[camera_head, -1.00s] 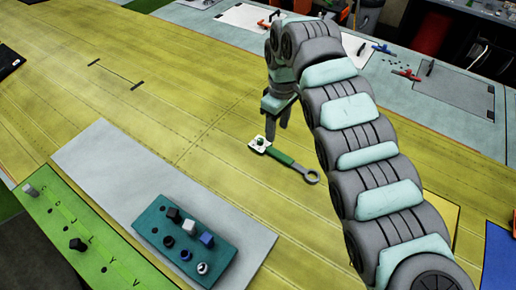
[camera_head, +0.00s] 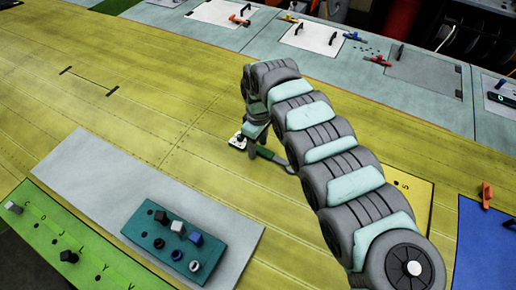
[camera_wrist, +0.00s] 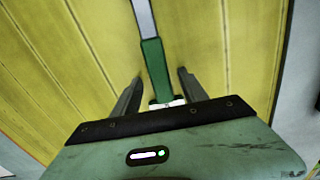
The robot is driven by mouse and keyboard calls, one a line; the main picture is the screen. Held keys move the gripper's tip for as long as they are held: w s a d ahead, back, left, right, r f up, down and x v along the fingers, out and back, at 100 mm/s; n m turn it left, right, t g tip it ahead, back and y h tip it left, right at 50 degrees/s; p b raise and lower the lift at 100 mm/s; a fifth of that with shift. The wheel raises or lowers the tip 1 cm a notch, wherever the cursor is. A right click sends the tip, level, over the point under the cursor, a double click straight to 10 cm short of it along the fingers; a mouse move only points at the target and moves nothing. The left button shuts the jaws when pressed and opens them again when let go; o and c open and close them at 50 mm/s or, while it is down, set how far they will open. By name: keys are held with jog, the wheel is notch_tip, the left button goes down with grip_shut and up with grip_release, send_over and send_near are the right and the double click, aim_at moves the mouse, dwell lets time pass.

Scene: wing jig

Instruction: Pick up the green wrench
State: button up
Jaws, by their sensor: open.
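The green wrench (camera_head: 266,154) lies on the yellow wing surface, partly hidden behind my gripper and arm in the head view. Its white end (camera_head: 237,141) shows left of my gripper (camera_head: 250,144). In the wrist view, the wrench's green handle (camera_wrist: 154,66) and grey shaft run up the picture between the two fingers of my gripper (camera_wrist: 154,84). The fingers are open, one on each side of the handle, with gaps between. The wrench's near end is partly hidden behind the gripper body. I cannot tell how high the fingers are above the surface.
A teal block tray (camera_head: 214,245) with pegs and rings stands on a grey mat (camera_head: 85,152) at the lower left. A green lettered board (camera_head: 95,262) lies beside it. A blue panel (camera_head: 485,235) is at the right. The wing left of the wrench is largely clear.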

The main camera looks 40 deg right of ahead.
jog(key=shift+c, duration=0.3)
grip_shut()
dwell(1.0)
